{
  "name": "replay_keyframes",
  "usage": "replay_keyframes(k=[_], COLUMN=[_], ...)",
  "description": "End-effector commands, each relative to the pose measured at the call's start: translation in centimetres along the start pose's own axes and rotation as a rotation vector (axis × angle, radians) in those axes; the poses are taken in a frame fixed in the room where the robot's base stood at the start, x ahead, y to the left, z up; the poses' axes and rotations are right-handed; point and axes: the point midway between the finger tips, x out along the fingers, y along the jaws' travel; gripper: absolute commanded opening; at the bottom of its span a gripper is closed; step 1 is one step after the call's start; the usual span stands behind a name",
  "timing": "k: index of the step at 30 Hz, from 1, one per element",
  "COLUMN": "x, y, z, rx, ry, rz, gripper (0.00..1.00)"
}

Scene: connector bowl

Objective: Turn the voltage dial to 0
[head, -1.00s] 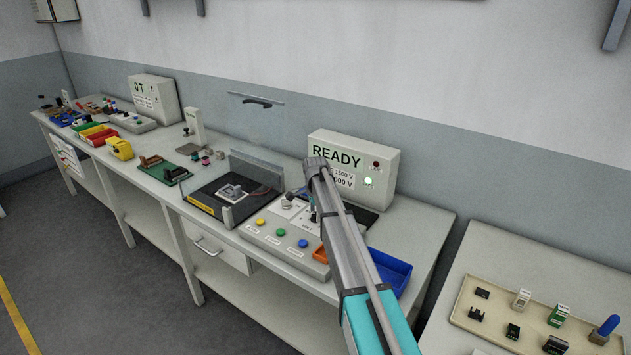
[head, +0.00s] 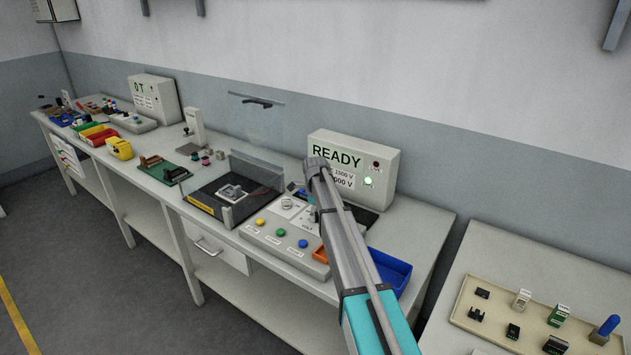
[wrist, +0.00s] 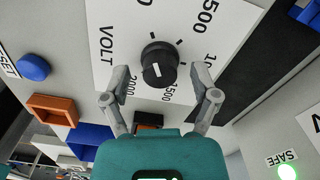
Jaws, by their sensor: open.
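The voltage dial (wrist: 159,63) is a round black knob on a white VOLT plate (wrist: 108,20) in the wrist view. Its white mark points toward the bottom of the picture, around the 1500 and 2000 labels. My gripper (wrist: 162,69) is open, with one finger on each side of the knob and a visible gap on both sides. In the head view my arm hides most of the dial area on the control panel (head: 262,248). The tester box (head: 385,150) reads READY and has a lit green lamp.
A blue button (wrist: 33,67) and an orange tray (wrist: 55,109) lie left of the plate in the wrist view. Yellow, blue and green buttons line the panel. A blue bin (head: 392,270) stands right of my arm, and a clear-covered fixture (head: 238,190) stands left of the panel.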

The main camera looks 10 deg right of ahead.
Motion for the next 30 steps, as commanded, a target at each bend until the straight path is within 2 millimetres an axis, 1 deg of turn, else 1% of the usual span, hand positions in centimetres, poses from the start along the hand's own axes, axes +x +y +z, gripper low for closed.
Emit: replay_keyframes(k=[26,27,30], x=[0.0,-0.8,-1.7], y=[0.0,0.0,0.0], z=[0.0,0.0,0.0], rx=[0.579,0.578,0.576], ry=[0.0,0.0,0.0], rz=[0.0,0.0,0.0], gripper=[0.78,0.78,0.78])
